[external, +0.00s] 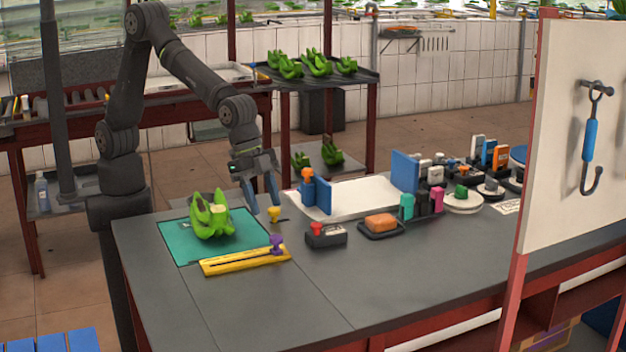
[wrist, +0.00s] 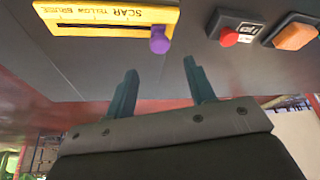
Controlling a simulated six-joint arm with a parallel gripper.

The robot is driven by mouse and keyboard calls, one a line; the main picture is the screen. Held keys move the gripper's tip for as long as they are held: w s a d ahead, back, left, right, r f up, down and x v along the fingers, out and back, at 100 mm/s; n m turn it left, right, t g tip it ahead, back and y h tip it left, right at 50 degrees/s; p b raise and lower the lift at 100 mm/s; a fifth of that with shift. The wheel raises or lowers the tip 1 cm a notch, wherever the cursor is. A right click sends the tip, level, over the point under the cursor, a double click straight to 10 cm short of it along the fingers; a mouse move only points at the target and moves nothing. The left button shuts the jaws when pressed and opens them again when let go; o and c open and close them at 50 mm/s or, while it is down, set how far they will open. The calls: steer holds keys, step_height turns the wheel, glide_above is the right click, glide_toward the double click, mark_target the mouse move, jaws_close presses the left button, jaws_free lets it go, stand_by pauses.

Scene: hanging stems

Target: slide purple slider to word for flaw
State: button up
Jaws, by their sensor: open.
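The yellow slider board (external: 240,262) lies flat at the front edge of a green mat. Its purple slider (external: 277,241) stands at the right end of the slot. My gripper (external: 264,207) is open and empty, pointing down above the table behind the slider. In the wrist view its fingertips (wrist: 160,68) are apart, with the slider beyond the gap.
Green bananas (external: 209,217) sit on the green mat (external: 178,240). A red-button box (external: 326,236) and a tray with an orange block (external: 381,223) are to the right. The front tabletop is clear.

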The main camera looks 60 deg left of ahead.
mark_target(275, 236)
steer(key=x, duration=0.7)
steer(key=shift+d+f, duration=0.2)
steer(key=shift+f, duration=0.05)
